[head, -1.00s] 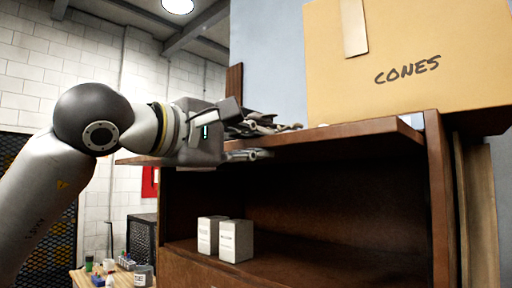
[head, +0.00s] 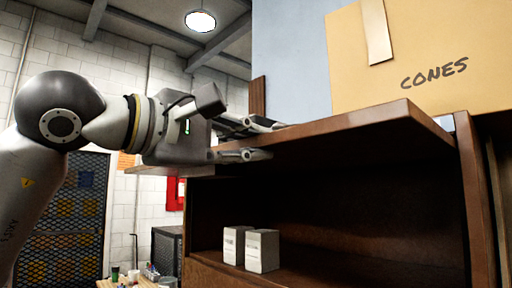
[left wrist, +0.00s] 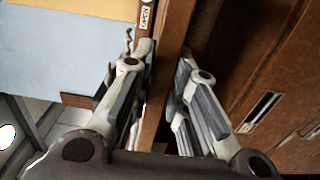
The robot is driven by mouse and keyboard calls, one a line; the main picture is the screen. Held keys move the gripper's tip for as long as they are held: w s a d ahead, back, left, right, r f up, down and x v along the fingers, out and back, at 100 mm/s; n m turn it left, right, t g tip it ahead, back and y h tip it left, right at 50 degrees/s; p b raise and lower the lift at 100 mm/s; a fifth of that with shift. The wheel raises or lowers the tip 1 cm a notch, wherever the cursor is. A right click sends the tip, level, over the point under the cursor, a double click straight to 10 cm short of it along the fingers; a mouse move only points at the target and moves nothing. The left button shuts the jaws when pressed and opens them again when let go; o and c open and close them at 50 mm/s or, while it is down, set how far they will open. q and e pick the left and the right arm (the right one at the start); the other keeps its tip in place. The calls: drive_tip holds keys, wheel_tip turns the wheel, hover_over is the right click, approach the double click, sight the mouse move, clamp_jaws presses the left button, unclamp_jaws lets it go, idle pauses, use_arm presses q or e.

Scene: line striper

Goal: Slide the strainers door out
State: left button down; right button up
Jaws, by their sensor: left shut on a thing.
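The strainers door (head: 330,140) is a brown wooden panel lying about level above an open cabinet compartment, sticking out past the cabinet front. My left gripper (head: 255,140) is shut on its front edge, one finger above and one below. In the left wrist view the door (left wrist: 168,75) runs as a brown strip between the two fingers of the left gripper (left wrist: 160,90). Part of the door's left side is hidden behind the gripper. My right gripper is in neither current view.
A cardboard box marked CONES (head: 420,55) stands above the door. Two pale boxes (head: 250,248) stand in the open compartment (head: 350,230). The cabinet's side post (head: 475,190) is at the right. A small bench with bottles (head: 135,278) is at lower left.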

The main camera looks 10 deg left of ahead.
use_arm(q)
drive_tip(key=shift+s+a, duration=0.2)
drive_tip(key=shift+s, duration=0.05)
drive_tip(key=shift+s+a, duration=0.3)
drive_tip(key=shift+s, duration=0.15)
drive_tip(key=shift+b+v, duration=0.45)
drive_tip(key=shift+v, duration=1.85)
drive_tip(key=shift+w, duration=0.1)
drive_tip(key=c, duration=1.8)
unclamp_jaws()
drive_tip(key=o, duration=0.5)
drive_tip(key=shift+a, duration=0.15)
